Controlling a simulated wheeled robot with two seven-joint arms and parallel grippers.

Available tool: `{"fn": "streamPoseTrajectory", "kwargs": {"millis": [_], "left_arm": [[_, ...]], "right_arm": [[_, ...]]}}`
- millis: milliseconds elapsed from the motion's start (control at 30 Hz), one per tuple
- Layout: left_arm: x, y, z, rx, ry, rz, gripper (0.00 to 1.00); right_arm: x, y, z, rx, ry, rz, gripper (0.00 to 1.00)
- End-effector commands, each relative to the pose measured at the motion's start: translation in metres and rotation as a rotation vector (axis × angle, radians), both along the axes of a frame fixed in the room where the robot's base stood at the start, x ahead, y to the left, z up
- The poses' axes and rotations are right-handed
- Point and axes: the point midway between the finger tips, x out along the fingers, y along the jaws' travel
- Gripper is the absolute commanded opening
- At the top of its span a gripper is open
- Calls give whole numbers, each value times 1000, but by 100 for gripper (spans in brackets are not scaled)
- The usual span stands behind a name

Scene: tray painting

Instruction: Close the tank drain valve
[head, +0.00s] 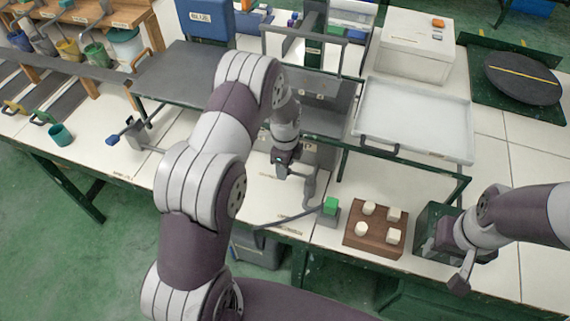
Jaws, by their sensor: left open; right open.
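A grey tank-like box (330,122) stands at the centre, partly hidden by my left arm. A grey pipe-like piece (310,185) comes down below it, beside my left gripper (284,170). Which part is the drain valve, and its handle position, I cannot tell. A lever with a blue end (113,139) sticks out left from a grey fitting in front of the dark plate (185,80). My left gripper is open, close to the pipe-like piece; contact is unclear. My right gripper (460,278) is open at the table's front right, apart from the tank.
A green button-like block (331,205) and a brown block with white knobs (376,229) sit at the front edge. A white tray (415,112) rests on a green frame. Paint pots and a teal cup (61,135) are at left. A dark turntable (522,79) is back right.

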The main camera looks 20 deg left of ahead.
Motion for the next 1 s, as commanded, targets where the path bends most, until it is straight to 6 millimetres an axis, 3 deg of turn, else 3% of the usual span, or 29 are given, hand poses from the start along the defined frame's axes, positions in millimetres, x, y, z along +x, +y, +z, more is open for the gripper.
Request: {"fn": "streamPoseTrajectory", "kwargs": {"millis": [167, 400, 533, 700, 1000], "left_arm": [[1, 0, 23, 0, -4, 0, 47], [1, 1, 88, 0, -6, 0, 47], [0, 1, 113, 0, -3, 0, 47], [0, 1, 126, 0, -2, 0, 47], [0, 1, 127, 0, -1, 0, 47]], "right_arm": [[0, 0, -5, 0, 0, 0, 47], [0, 0, -14, 0, 0, 0, 47], [0, 0, -17, 0, 0, 0, 47], [0, 0, -17, 0, 0, 0, 47], [0, 0, -17, 0, 0, 0, 47]]}}
